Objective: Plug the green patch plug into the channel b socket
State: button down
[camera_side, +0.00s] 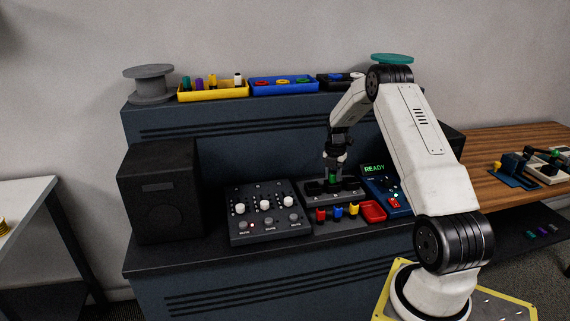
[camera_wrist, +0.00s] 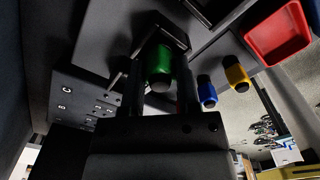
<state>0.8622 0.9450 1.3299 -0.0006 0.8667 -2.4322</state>
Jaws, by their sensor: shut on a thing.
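The green patch plug (camera_wrist: 159,65) sits between the fingers of my gripper (camera_wrist: 158,92) in the wrist view. In the side view my gripper (camera_side: 335,167) is shut on it, pointing down over a dark block (camera_side: 348,193) right of the mixer. I cannot tell whether the plug touches that block. The mixer (camera_side: 266,212) has white knobs and mute buttons; it also shows at the left of the wrist view (camera_wrist: 82,100), with a letter C readable. I cannot make out the channel b socket in either view.
Red (camera_side: 320,214), blue (camera_side: 338,211) and yellow (camera_side: 353,209) plugs stand in front of the block. A red tray (camera_side: 373,211) and a unit reading READY (camera_side: 385,190) are to their right. A black speaker (camera_side: 160,190) stands left. Bins line the shelf behind.

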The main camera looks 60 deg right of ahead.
jog(key=shift+f, duration=0.4)
dwell(0.3)
grip_release()
jog(key=shift+r, duration=0.15)
jog(key=shift+r, duration=3.4)
